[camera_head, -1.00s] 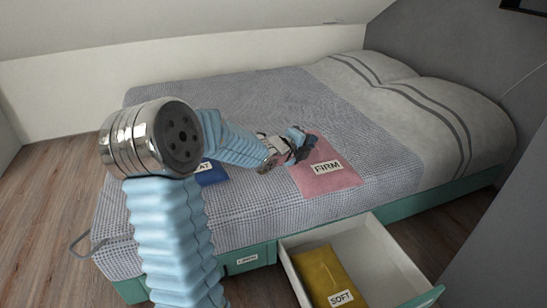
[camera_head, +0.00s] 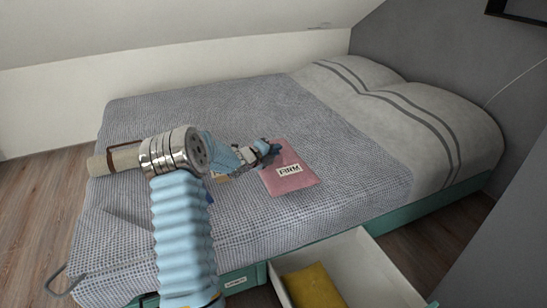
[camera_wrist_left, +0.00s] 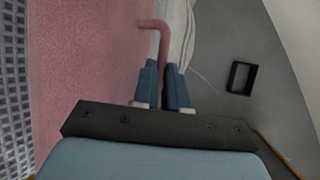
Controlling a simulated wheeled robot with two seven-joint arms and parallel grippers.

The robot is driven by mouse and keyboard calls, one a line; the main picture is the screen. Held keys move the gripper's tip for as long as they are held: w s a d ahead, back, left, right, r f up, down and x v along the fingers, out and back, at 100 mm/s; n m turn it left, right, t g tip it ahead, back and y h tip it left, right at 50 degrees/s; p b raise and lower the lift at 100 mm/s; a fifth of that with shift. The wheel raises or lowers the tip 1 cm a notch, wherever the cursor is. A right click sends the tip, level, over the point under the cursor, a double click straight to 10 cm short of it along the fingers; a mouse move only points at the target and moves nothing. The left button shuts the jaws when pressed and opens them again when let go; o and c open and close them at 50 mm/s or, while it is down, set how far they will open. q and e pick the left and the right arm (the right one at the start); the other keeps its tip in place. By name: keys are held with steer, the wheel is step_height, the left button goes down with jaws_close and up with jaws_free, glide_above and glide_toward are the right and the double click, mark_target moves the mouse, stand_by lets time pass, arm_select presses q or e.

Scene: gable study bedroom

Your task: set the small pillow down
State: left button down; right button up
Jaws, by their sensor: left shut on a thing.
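A pink small pillow (camera_head: 292,181) with a white label reading FIRM is at the middle of the bed's near half in the head view. My left gripper (camera_head: 268,150) is at its far left corner, shut on a thin pink strap (camera_wrist_left: 152,23) of the pillow. In the left wrist view the strap runs between the two blue fingers (camera_wrist_left: 164,68), and the pillow's pink face (camera_wrist_left: 95,60) fills the left side. I cannot tell whether the pillow touches the blanket. My right gripper does not show.
The bed (camera_head: 230,110) has a grey checked blanket, with two large pillows (camera_head: 425,115) at its right end. Below the near edge an open drawer (camera_head: 375,262) holds a yellow pillow (camera_head: 312,286). The blanket behind and right of the pink pillow is clear.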

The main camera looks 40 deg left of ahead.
arm_select(q)
steer(key=shift+w+a+f, duration=0.1)
steer(key=shift+a+f, duration=0.05)
steer(key=shift+f, duration=0.05)
steer(key=shift+a+f, duration=0.15)
steer(key=shift+f, duration=1.55)
steer(key=shift+f, duration=0.15)
steer(key=c, duration=1.2)
jaws_free()
steer(key=shift+r, duration=0.2)
steer(key=v, duration=1.2)
steer(key=shift+b, duration=0.4)
